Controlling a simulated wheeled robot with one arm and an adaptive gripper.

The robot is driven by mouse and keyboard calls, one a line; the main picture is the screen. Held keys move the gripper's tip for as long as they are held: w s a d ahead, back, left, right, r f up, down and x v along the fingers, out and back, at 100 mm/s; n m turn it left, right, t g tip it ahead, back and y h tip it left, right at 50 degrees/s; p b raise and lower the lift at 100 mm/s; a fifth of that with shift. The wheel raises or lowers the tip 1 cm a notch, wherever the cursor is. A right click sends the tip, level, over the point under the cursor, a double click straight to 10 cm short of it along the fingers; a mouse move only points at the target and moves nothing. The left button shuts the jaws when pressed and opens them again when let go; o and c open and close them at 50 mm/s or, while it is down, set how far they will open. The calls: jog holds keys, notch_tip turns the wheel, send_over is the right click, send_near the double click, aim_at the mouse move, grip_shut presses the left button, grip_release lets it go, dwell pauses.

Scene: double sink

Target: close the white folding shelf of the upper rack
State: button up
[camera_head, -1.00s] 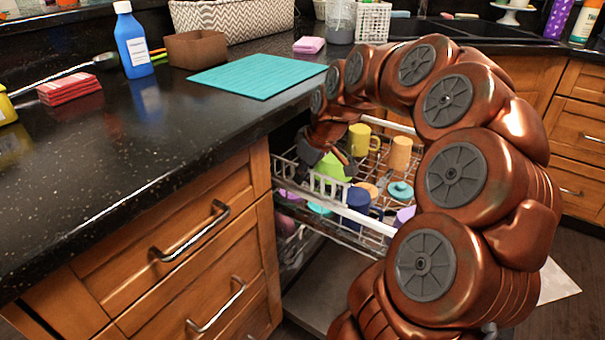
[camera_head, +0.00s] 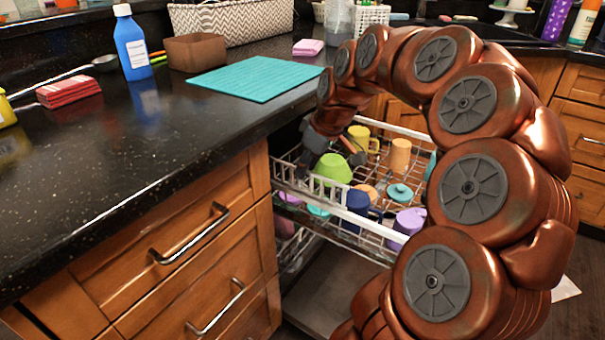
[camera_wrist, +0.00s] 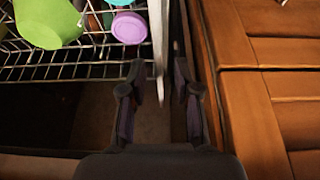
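The upper rack (camera_head: 372,245) of the dishwasher is pulled out and holds cups and bowls. The white folding shelf (camera_head: 308,192) runs along the rack's left side, beside the wooden cabinet. In the wrist view it shows nearly edge-on as a thin white strip (camera_wrist: 157,38). My gripper (camera_wrist: 160,82) has its two fingers apart, with the strip's lower end between them. I cannot tell whether either finger touches it. In the head view my gripper is over the rack's left side, partly hidden by my arm.
The wooden cabinet (camera_wrist: 245,110) is close on the right in the wrist view. The black countertop (camera_head: 120,150) overhangs at the left.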

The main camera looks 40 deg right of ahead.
jog(key=v, duration=0.7)
jog(key=shift+s+r, duration=0.1)
jog(key=shift+r, duration=0.25)
jog(key=s+a+r+g+p, duration=0.2)
jog(key=s+a+r+p, duration=0.25)
jog(key=a+p, duration=0.35)
jog(key=s+a+r+g+p, duration=0.1)
jog(key=s+a+r+p, duration=0.2)
jog(key=a+r+p, duration=0.45)
jog(key=s+a+r+m+g+p, duration=0.1)
jog(key=s+a+r+m+p, duration=0.1)
jog(key=s+p, duration=0.6)
jog(key=s+a+r+m+g+h+p, duration=0.1)
jog(key=s+a+r+g+p, duration=0.1)
jog(key=s+p, duration=0.7)
jog(key=a+r, duration=0.1)
jog(key=a, duration=0.1)
jog(key=shift+a+m+p, duration=0.3)
jog(key=shift+a+m, duration=0.05)
jog(key=shift+m, duration=0.05)
